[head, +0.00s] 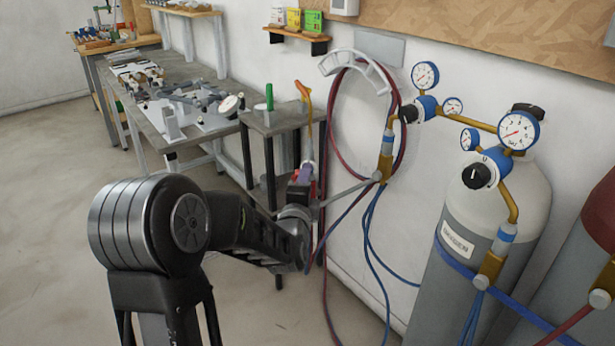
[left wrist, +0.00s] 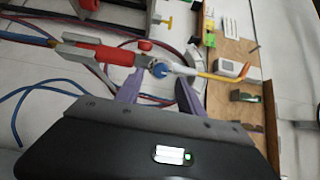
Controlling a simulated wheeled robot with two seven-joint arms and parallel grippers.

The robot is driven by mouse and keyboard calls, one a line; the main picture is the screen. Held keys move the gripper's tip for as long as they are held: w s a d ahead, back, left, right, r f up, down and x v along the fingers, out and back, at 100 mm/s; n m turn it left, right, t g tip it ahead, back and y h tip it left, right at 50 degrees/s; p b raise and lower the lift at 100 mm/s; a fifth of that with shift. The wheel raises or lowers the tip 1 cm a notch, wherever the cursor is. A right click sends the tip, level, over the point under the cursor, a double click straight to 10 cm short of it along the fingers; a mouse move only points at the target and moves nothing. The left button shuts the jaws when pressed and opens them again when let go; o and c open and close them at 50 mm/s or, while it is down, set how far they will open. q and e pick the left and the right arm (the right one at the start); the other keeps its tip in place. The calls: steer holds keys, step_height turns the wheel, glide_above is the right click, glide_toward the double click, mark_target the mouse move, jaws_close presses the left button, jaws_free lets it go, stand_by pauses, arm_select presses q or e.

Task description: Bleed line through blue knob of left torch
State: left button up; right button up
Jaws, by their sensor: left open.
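The torch (left wrist: 105,54) lies across the left wrist view, with a red handle, a grey valve body and a thin yellow-orange neck. Its blue knob (left wrist: 160,70) shows between the two purple fingertips of my left gripper (left wrist: 161,80), which is open. A red knob (left wrist: 145,44) sits on the far side of the valve body. In the head view the torch's orange neck (head: 304,95) points up beside the small table, and my left gripper (head: 308,170) is at its lower part, where the blue knob is hidden. I cannot tell whether the fingers touch the knob. My right gripper is not in view.
A grey gas cylinder (head: 488,212) with gauges stands at the right, next to a dark red one (head: 590,250). Red and blue hoses hang from a wall hanger (head: 345,60) close to my left gripper. A small table (head: 285,118) and a cluttered bench (head: 180,72) stand behind.

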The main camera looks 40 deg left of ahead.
arm_select(q)
steer(key=v, duration=0.4)
steer(key=shift+s+d, duration=0.15)
steer(key=shift+s, duration=0.15)
steer(key=s+d+f+n+g+h+p, duration=0.2)
steer(key=s+d+f+n+g+h, duration=0.3)
steer(key=d+f, duration=0.6)
steer(key=d+f+n+g+h+p, duration=0.15)
steer(key=d+f+n+h, duration=0.25)
steer(key=d+f+n, duration=0.55)
steer(key=s+d+f+g+h+p, duration=0.1)
steer(key=s+d+f+g+p, duration=0.1)
steer(key=s+d+f+g, duration=0.2)
steer(key=s+d+f+g+h+p, duration=0.2)
steer(key=s+d+f+g, duration=0.2)
steer(key=s+d+f, duration=0.6)
steer(key=s+d, duration=0.2)
steer(key=s, duration=0.6)
steer(key=shift+f+g+h, duration=0.3)
steer(key=shift+f+g, duration=0.05)
